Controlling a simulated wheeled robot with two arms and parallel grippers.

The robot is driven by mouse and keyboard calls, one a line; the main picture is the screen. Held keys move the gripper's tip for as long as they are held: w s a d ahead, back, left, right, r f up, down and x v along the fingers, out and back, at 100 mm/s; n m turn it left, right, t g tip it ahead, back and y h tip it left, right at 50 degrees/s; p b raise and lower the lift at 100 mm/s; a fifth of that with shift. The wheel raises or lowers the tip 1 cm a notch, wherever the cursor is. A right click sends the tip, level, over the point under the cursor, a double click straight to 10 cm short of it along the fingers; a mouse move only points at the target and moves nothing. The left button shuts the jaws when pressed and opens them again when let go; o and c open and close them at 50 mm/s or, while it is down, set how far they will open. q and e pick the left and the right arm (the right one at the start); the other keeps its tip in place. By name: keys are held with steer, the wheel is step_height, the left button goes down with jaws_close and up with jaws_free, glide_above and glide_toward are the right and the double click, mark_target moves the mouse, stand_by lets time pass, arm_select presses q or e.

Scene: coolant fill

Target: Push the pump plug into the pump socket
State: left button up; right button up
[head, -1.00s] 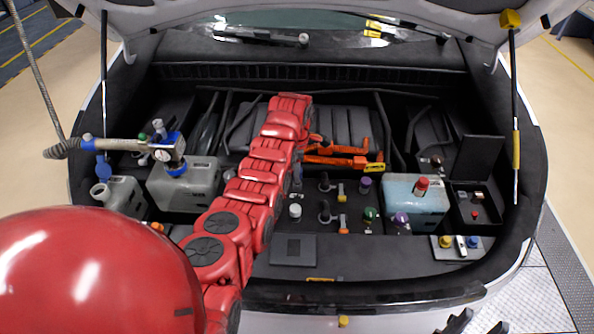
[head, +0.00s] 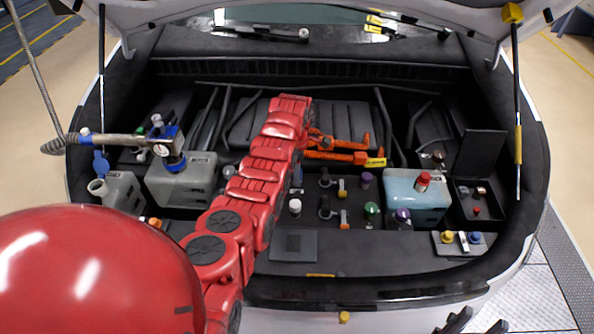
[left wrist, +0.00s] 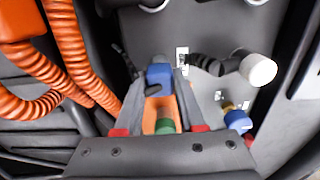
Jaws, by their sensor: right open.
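My left gripper (left wrist: 162,78) shows in the left wrist view with its fingers closed on the sides of a blue block (left wrist: 160,74), which looks like the pump plug. Orange and green parts show between the fingers below it; I cannot tell whether they belong to it. A black fitting with a pale square (left wrist: 182,58) lies just beyond the fingertips. I cannot tell for sure whether it is the pump socket, or whether the plug touches it. In the head view my red left arm hides most of that gripper. My right gripper (head: 477,322) is open and empty at the bottom edge.
Orange cables (head: 340,152) lie beside the left gripper. A white cap (head: 295,207), a green cap (head: 372,209) and a pale blue tank (head: 415,195) stand nearby. A grey tank (head: 180,185) with a hose nozzle is at left. The bay's front ledge is mostly clear.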

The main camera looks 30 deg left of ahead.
arm_select(q)
steer(key=o, duration=0.4)
steer(key=shift+o, duration=0.2)
steer(key=shift+r, duration=0.1)
steer(key=shift+r, duration=0.25)
step_height(320, 180, up, 4)
steer(key=shift+w+r+b, duration=0.1)
steer(key=shift+r+b, duration=0.05)
steer(key=shift+b, duration=0.85)
step_height(320, 180, up, 12)
steer(key=p, duration=0.7)
steer(key=shift+r, duration=0.25)
steer(key=shift+s+f, duration=0.1)
steer(key=shift+s, duration=0.1)
